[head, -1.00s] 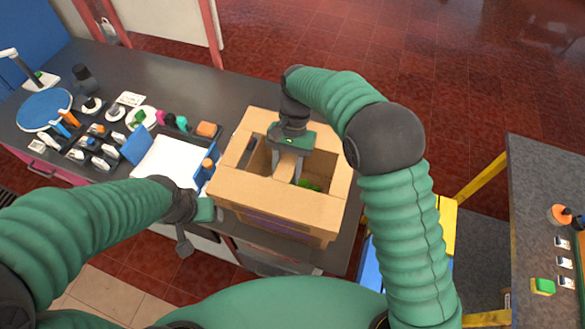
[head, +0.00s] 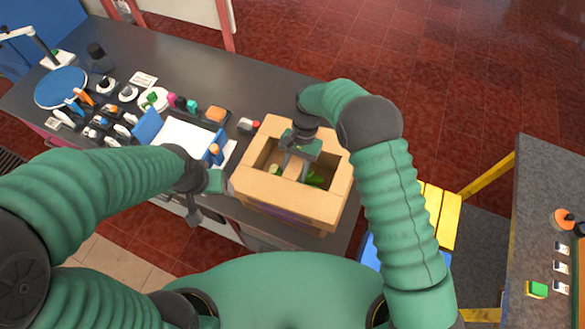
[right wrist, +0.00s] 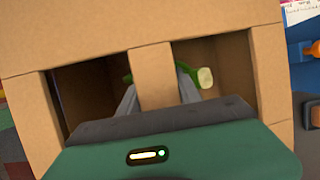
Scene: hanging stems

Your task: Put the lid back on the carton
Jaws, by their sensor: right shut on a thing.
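The lid (head: 332,205) is a tan cardboard frame with two openings and a bar across the middle; it fills much of the right wrist view (right wrist: 95,45). It lies over the carton (head: 285,217), whose front shows below it; I cannot tell whether it is fully seated. My right gripper (head: 291,168) is shut on the lid's middle bar, its fingers on either side of it in the right wrist view (right wrist: 158,95). Green stems (head: 315,179) show through the openings, one with a pale end (right wrist: 205,78). My left gripper (head: 210,182) is close to the carton's left side; its fingers are not clear.
On the dark counter (head: 285,90), left of the carton, lie a white sheet in a blue holder (head: 185,137), an orange-topped block (head: 215,114), several small tools and a blue disc (head: 61,88). A yellow and blue stool (head: 437,215) stands to the right. The counter behind is clear.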

